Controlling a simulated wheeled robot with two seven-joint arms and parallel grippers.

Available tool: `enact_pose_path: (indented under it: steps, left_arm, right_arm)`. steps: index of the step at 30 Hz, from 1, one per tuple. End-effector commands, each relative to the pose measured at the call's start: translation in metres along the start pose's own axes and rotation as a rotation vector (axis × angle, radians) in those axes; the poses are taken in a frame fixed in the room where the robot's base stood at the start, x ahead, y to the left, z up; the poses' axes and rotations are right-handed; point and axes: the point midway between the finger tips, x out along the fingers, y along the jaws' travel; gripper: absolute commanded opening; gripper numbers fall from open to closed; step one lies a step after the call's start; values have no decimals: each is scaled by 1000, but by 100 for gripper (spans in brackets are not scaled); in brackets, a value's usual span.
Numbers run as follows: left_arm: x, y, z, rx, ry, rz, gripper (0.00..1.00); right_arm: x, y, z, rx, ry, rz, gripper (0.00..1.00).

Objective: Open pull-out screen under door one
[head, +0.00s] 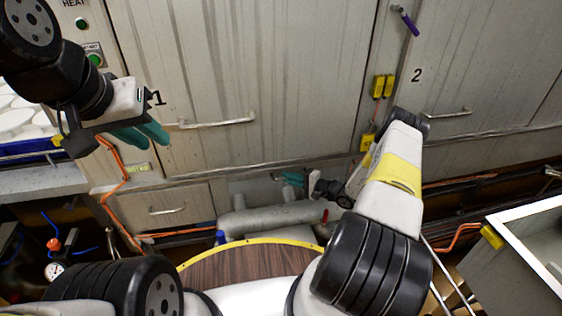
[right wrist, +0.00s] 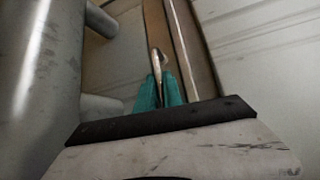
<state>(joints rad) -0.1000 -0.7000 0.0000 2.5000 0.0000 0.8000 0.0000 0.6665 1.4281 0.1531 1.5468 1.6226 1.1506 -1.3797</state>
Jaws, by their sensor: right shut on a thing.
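Door one (head: 240,70) is the large grey door marked "1", shut, with a bar handle (head: 225,122) low on it. Beneath it, a low grey panel (head: 190,196) with a small bar handle (head: 167,211) sits at the left. Farther right under the door is a second low panel (head: 250,186). My right gripper (head: 285,177) is in front of that panel. In the right wrist view its teal fingers (right wrist: 160,92) are shut on a thin metal handle (right wrist: 156,62), seen nearly end-on. My left gripper (head: 152,137) is open and empty beside the "1", left of the door handle.
Thick grey pipes (head: 270,217) lie just below my right gripper and show left in the wrist view (right wrist: 35,60). Door two (head: 490,60) is at the right. A white-rimmed metal container (head: 520,265) stands front right. An orange hose (head: 119,185) hangs at the left.

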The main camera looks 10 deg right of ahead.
Motion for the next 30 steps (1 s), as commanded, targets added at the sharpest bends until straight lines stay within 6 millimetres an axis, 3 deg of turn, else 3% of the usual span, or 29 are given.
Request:
enact_pose_path:
  steps: [8,21,30]
  left_arm:
    - [0,0,0,0,0,0,25]
    - [0,0,0,0,0,0,25]
    - [0,0,0,0,0,0,25]
  right_arm:
    - [-32,11,29,8,1,4,0]
    - [-133,39,131,10,4,4,0]
    - [-188,55,187,6,3,5,0]
